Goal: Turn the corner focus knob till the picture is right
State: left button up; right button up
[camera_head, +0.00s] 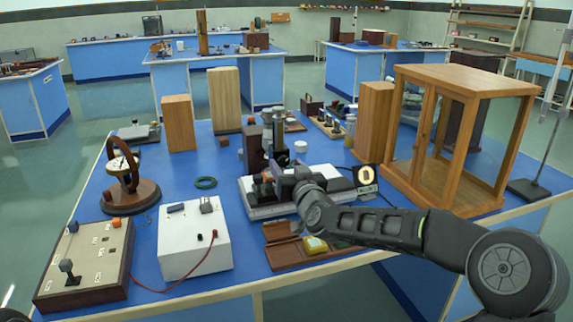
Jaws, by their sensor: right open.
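A dark upright instrument (275,135) stands on a pale-edged base (262,211) near the middle of the blue bench. A small dark screen (367,179) to its right shows a pale yellow ring-like figure with tiny lettering under it. My right gripper (270,180) is open at the front of the instrument, low down near its base. The fingers and hand cover that part, so the focus knob cannot be made out, and I cannot tell whether the fingers touch it. My left gripper is out of view.
A wood-framed glass case (455,80) stands at the right, near my arm. A white box (194,240) with a red lead and a wooden-sided control panel (85,262) stand front left. A brown tray (283,256) lies below my forearm.

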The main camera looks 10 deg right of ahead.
jog(key=shift+w, duration=0.3)
grip_shut()
dwell(0.4)
